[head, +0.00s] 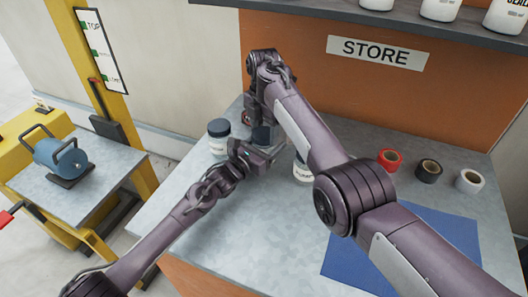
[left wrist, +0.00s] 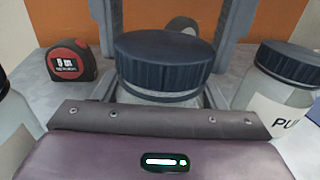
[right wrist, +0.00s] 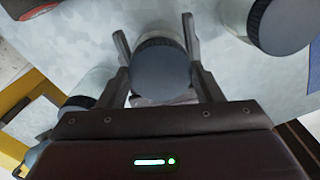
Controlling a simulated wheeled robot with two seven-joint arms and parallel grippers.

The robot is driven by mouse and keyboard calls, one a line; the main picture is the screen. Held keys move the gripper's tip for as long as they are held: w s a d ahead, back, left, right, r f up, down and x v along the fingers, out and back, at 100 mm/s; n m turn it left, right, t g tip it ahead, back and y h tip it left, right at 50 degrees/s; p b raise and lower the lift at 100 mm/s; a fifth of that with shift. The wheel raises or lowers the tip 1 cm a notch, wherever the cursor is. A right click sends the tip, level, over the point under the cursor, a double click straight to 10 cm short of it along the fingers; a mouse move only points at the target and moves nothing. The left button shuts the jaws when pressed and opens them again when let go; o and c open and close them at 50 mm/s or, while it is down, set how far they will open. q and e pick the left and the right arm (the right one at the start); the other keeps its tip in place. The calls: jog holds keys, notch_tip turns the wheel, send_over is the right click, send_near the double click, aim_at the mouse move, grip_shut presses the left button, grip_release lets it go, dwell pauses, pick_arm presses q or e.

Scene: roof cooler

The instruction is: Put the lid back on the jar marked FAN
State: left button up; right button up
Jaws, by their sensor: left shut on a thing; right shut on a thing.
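The middle jar (head: 262,134) stands on the grey bench, mostly hidden in the head view by my grippers. Its dark ribbed lid (left wrist: 165,55) sits level over the jar mouth, with a thin strip of pale glass below it. The lid also shows from above in the right wrist view (right wrist: 161,67). My right gripper (head: 262,118) is shut on the lid, a finger on each side. My left gripper (head: 266,150) is shut on the jar body from the front. The jar's label is hidden, so I cannot read its marking.
A dark-lidded jar (head: 219,137) stands to the left. Another jar (head: 303,168), its label starting "PU" in the left wrist view, stands close on the right. A red tape measure (left wrist: 71,61) lies behind. Tape rolls (head: 429,170) and a blue mat (head: 440,232) lie further right.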

jog(key=m, duration=0.7)
jog(key=shift+m, duration=0.4)
jog(key=m, duration=1.6)
jog(key=shift+m, duration=0.3)
jog(key=o, duration=1.1)
